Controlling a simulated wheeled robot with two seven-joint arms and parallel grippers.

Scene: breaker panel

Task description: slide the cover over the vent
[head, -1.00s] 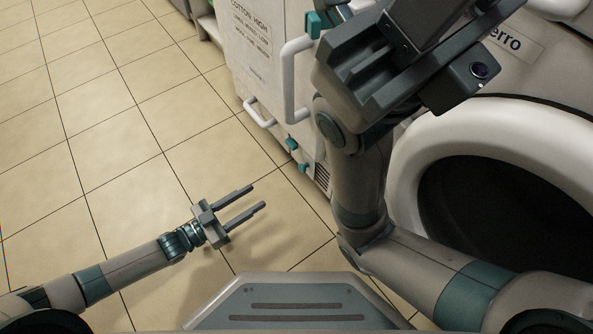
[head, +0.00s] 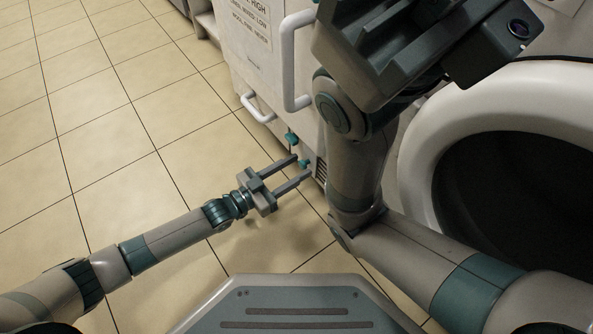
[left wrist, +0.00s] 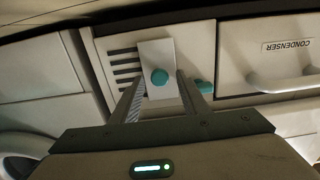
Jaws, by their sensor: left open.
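The vent (left wrist: 124,62) is a set of dark slots in a pale machine front in the left wrist view; it also shows in the head view (head: 321,170). The cover (left wrist: 157,50) is a small pale upright plate with a teal knob (left wrist: 159,77). It stands at the right end of the visible slots, leaving their left part bare. My left gripper (head: 303,167) is open at the panel. In the left wrist view its fingers stand on either side of the knob; I cannot tell whether they touch it. My right gripper's dark body is at the head view's top right, its fingertips not clearly visible.
A second teal knob (left wrist: 204,86) is right of the cover. A drawer marked CONDENSER (left wrist: 285,46) has a protruding handle (left wrist: 279,83). White handles (head: 289,62) stick out above the vent. A large round machine opening (head: 520,190) is at the right. Tiled floor (head: 110,130) is clear.

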